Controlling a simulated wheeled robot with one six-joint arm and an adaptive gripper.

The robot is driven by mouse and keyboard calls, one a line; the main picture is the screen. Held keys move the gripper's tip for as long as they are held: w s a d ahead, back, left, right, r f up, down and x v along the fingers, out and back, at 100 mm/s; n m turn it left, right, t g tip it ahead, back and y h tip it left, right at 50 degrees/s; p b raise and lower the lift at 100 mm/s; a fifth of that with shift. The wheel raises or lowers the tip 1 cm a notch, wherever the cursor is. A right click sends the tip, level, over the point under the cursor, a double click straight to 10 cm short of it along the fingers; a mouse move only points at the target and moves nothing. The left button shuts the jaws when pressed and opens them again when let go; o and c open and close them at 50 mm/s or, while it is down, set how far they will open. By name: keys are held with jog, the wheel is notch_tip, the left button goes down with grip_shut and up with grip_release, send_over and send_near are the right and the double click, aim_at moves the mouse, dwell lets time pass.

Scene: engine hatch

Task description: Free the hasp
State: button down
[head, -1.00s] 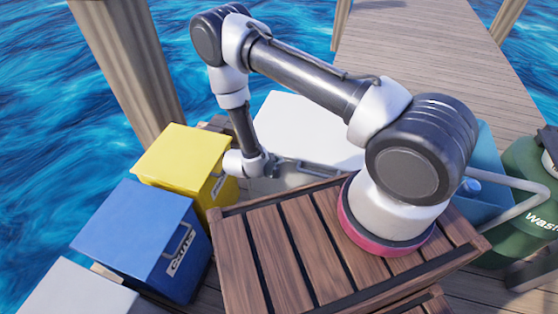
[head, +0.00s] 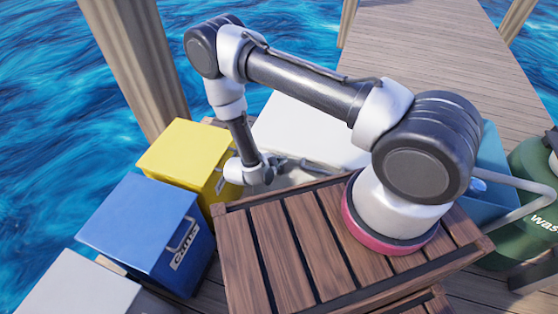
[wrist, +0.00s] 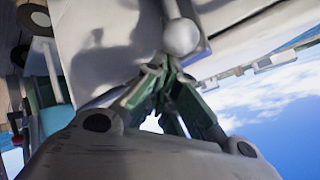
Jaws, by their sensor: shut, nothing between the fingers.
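In the wrist view my gripper (wrist: 162,74) is shut and empty, its green-grey fingers together. The fingertips are just below a pale round knob (wrist: 181,37) on a short stem. I cannot tell whether they touch it. The knob stands in front of a pale, shadowed panel (wrist: 110,45). I cannot make out the hasp for certain; the knob may be part of it. In the head view the gripper is low beside a white box (head: 310,132), and its fingertips are not clear there.
A wooden slatted crate (head: 290,240) stands in front. A yellow bin (head: 185,155) and a blue bin (head: 140,225) stand at left, and a green waste barrel (head: 535,185) at right. Water lies to the left; a plank walkway (head: 430,60) runs back.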

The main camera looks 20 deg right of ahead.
jog(key=s+a+f+t+h, duration=0.2)
jog(key=s+a+f, duration=0.3)
jog(key=s+f, duration=0.2)
jog(key=shift+f+m, duration=0.25)
jog(key=shift+m, duration=0.05)
dwell(0.5)
jog(key=shift+w+a+f, duration=0.1)
jog(key=shift+a, duration=0.05)
dwell(0.4)
